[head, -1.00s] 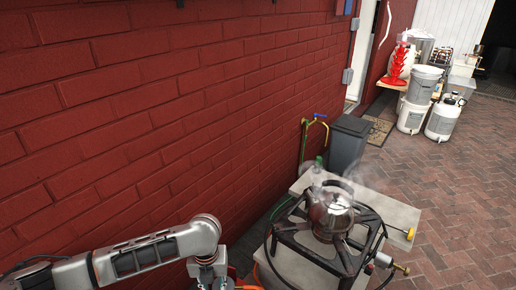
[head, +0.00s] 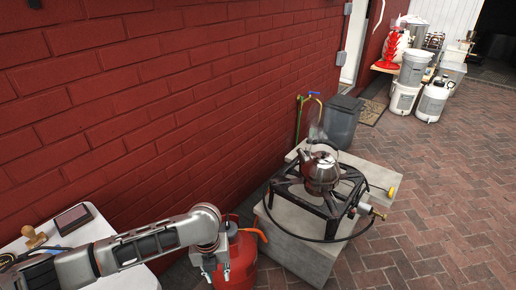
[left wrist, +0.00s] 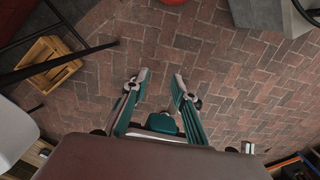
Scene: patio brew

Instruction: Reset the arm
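My left arm reaches in from the lower left of the head view, beside the brick wall. Its gripper (head: 207,270) hangs down next to the red gas cylinder (head: 242,262) and is partly cut off by the frame's bottom edge. In the left wrist view the two fingers (left wrist: 161,84) stand apart with only brick paving visible between them. The left gripper is open and empty. My right gripper is in neither view.
A steaming kettle (head: 321,174) stands on a black burner (head: 334,208) above grey blocks (head: 293,248). A white table (head: 100,232) is at lower left. A wooden crate (left wrist: 48,62) lies on the paving. A grey bin (head: 342,124) stands behind. Paving at right is clear.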

